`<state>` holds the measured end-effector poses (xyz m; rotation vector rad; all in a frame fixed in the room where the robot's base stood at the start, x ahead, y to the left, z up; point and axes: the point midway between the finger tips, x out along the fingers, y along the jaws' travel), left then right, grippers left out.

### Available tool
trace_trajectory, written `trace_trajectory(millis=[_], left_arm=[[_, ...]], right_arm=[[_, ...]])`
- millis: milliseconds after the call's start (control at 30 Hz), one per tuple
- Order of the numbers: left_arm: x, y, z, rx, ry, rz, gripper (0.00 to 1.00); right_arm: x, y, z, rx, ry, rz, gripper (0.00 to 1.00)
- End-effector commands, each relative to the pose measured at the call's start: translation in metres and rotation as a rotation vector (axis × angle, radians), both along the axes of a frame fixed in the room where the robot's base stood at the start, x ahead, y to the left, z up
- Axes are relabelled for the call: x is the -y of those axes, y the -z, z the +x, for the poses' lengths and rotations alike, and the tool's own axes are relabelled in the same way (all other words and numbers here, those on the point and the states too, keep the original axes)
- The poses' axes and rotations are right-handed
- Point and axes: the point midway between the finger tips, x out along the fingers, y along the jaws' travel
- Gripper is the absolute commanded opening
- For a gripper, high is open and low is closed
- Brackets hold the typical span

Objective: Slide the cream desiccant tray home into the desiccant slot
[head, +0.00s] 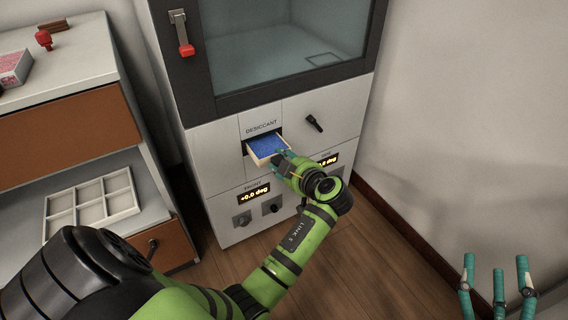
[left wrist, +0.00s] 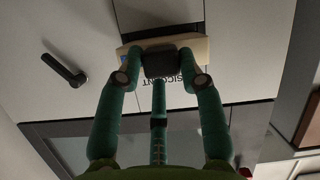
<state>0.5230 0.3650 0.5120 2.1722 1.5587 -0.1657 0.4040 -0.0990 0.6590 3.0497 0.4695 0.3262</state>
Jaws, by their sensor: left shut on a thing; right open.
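The cream desiccant tray (head: 264,156) holds blue beads and sits partly inside the desiccant slot (head: 249,143) in the cabinet front. Its front end sticks out of the slot. My left gripper (head: 282,157) is at the tray's front and shut on it. In the left wrist view, my left gripper's (left wrist: 160,60) fingers reach the cream tray (left wrist: 196,46), with the dark slot opening (left wrist: 158,14) beyond and the label upside down. My right gripper (head: 497,275) is open and empty at the lower right of the head view, away from the cabinet.
A black handle (head: 314,123) juts from the panel right of the slot. Below are displays and knobs (head: 242,219), partly behind my left arm. A glass-fronted chamber (head: 290,50) is above. A shelf unit (head: 85,120) with a divided tray (head: 92,200) stands left. The right-hand floor is clear.

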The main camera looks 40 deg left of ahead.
Motion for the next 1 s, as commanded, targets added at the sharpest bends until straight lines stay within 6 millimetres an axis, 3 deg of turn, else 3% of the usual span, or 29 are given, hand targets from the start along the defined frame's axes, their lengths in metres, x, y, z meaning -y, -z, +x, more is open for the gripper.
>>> trace_trajectory(millis=[1000], left_arm=[[-0.034, 0.001, 0.014, -0.002, 0.000, 0.000, 0.00]], right_arm=[[0.000, 0.009, 0.000, 0.000, 0.000, 0.000, 0.59]])
